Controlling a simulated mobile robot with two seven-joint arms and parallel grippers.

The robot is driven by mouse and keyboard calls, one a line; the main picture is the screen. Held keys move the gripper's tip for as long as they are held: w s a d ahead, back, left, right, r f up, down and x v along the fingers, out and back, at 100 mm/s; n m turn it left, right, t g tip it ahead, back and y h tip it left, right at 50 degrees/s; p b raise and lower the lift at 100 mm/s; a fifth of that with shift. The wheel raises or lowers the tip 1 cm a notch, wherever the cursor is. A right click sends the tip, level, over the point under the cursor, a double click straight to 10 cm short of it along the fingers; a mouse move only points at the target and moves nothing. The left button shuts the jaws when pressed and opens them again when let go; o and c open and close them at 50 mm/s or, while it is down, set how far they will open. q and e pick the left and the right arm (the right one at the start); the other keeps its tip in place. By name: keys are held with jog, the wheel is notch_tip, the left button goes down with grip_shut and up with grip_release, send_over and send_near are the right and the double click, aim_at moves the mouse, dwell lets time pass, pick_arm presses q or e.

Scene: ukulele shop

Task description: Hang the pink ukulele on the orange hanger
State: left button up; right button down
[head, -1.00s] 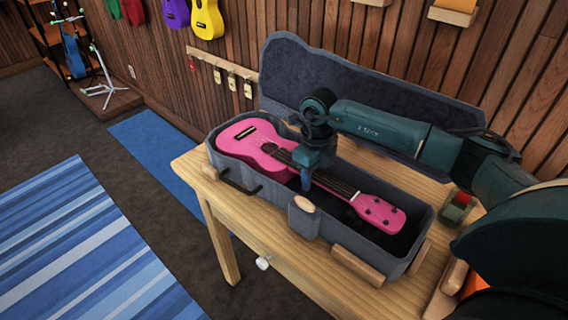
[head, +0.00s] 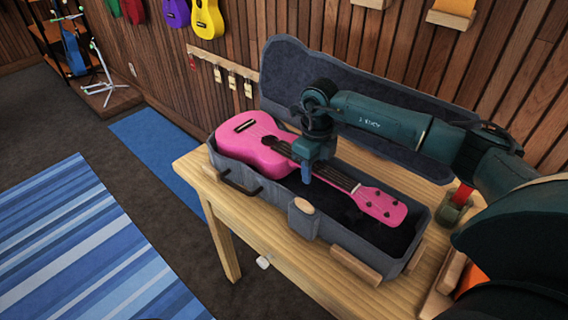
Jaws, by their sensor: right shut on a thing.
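The pink ukulele (head: 262,150) is in the open grey case (head: 272,196) on the wooden table, its body at the left and its headstock (head: 380,206) at the right. It sits a little above the case floor, with dark lining showing under the headstock. My right gripper (head: 307,172) comes down from above and is shut on the ukulele's neck close to the body. The fingertips are partly hidden by the gripper itself. My left gripper is not in view. I cannot make out an orange hanger for certain; a wooden holder with an orange-yellow top (head: 453,12) is on the wall at the upper right.
The open case lid (head: 350,88) stands behind the ukulele against the slatted wall. Yellow (head: 207,18) and purple ukuleles hang at the upper left. A small container with a red item (head: 458,200) stands right of the case. Floor at the left is open.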

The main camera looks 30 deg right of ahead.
jog(key=shift+r, duration=0.1)
jog(key=shift+r+p, duration=1.7)
jog(key=shift+r, duration=0.9)
jog(key=shift+r+p, duration=1.65)
jog(key=shift+r, duration=0.75)
